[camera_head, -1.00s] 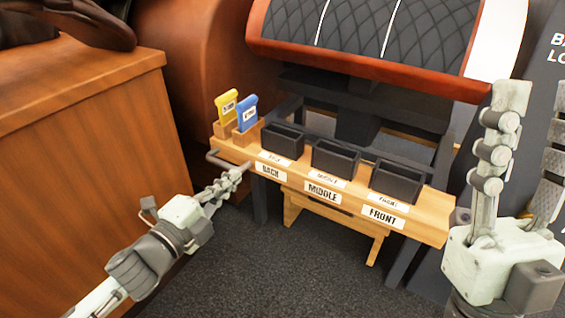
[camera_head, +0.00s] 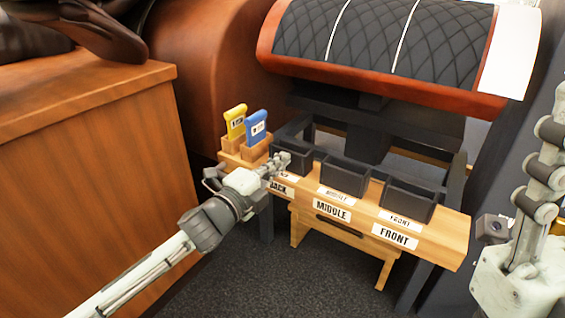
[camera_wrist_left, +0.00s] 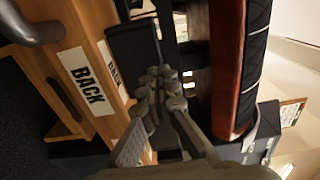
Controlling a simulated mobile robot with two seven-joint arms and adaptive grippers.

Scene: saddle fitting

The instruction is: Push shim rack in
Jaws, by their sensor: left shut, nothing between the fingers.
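The wooden shim rack (camera_head: 450,228) stands under the saddle with its BACK, MIDDLE and FRONT labels facing me. It carries a back bin (camera_head: 297,157), a middle bin (camera_head: 345,177) and a front bin (camera_head: 410,197). My left gripper (camera_head: 283,160) is shut and empty, in front of the back bin and covering part of the BACK label. In the left wrist view, its closed fingers (camera_wrist_left: 163,78) lie over the dark bin next to the rack wood (camera_wrist_left: 92,38); contact cannot be told.
A yellow shim (camera_head: 236,121) and a blue shim (camera_head: 256,128) stand in wooden holders at the rack's left end. The quilted saddle (camera_head: 400,40) overhangs the rack. A wooden cabinet (camera_head: 95,170) stands at left. The floor (camera_head: 240,290) in front is clear.

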